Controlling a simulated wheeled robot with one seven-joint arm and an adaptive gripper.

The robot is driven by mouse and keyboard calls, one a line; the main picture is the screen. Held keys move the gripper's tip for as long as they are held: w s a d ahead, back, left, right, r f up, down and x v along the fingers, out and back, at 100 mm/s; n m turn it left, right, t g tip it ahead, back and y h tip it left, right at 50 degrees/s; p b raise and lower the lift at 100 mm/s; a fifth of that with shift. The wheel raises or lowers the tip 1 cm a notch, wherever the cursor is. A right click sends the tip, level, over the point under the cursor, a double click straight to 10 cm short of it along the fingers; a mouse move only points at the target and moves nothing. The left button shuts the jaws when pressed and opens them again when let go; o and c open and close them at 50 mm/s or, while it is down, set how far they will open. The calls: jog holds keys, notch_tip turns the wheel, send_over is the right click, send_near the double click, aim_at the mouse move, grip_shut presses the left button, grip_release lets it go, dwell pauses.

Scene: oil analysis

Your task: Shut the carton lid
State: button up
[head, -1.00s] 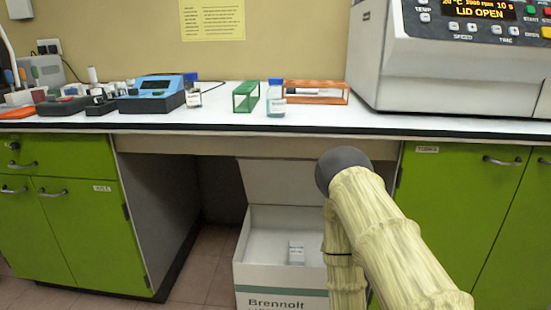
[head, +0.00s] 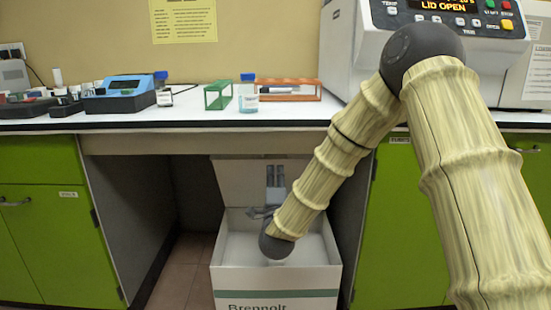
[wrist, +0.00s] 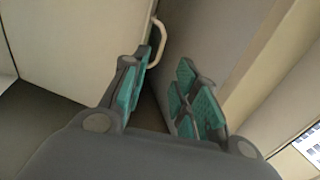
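The white carton (head: 240,280) stands on the floor under the bench, with a green band and "Brennolt" on its front. Its lid (head: 237,184) is raised, standing up at the back edge. My arm reaches down over the carton's opening, and my gripper (head: 275,188) is in front of the lid, partly hidden by my arm. In the wrist view my gripper (wrist: 157,100) is open, with teal pads apart and nothing between them. I cannot tell whether it touches the lid. My arm hides part of the carton's inside.
The bench (head: 125,119) overhangs the carton. It bears a blue device (head: 125,92), a green rack (head: 218,97), an orange rack (head: 292,90), bottles and a large machine (head: 350,50). Green cabinets (head: 405,220) flank the knee space. Floor left of the carton (head: 185,270) is clear.

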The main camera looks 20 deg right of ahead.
jog(key=b+x, duration=0.3)
jog(key=x, duration=0.7)
jog(key=shift+w+b, duration=0.35)
jog(key=shift+d+r, duration=0.1)
jog(key=shift+r, duration=0.05)
